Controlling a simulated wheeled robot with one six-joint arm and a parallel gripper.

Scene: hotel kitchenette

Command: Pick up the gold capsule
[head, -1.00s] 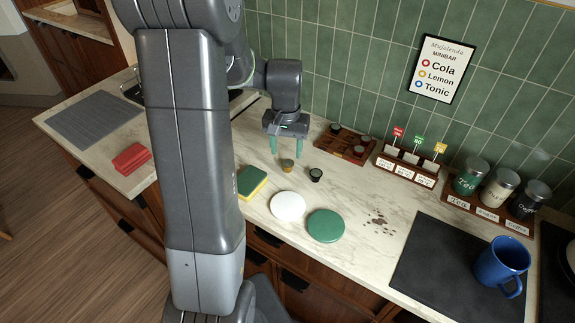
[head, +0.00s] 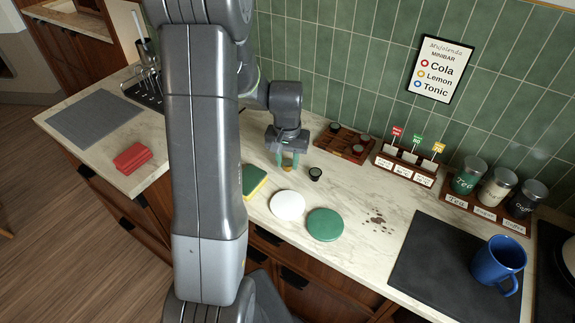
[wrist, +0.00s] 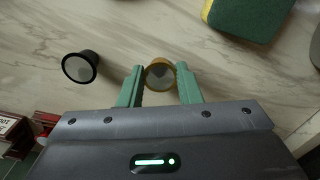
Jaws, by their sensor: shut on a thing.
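The gold capsule (wrist: 160,75) is between the green fingers of my gripper (wrist: 159,84) in the wrist view, and the gripper is shut on it. In the head view my gripper (head: 288,161) points down at the counter, with the gold capsule (head: 288,169) low between its fingertips. The capsule appears at counter level; I cannot tell whether it touches the counter. A black capsule (head: 315,174) stands just right of the gripper in the head view. It also shows in the wrist view (wrist: 80,67), left of the fingers and apart from them.
A yellow-green sponge (head: 255,181), a white disc (head: 287,205) and a green disc (head: 325,225) lie nearer on the counter. A wooden capsule tray (head: 343,146) stands behind at right. Brown crumbs (head: 376,219) and a blue mug (head: 498,262) are farther right.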

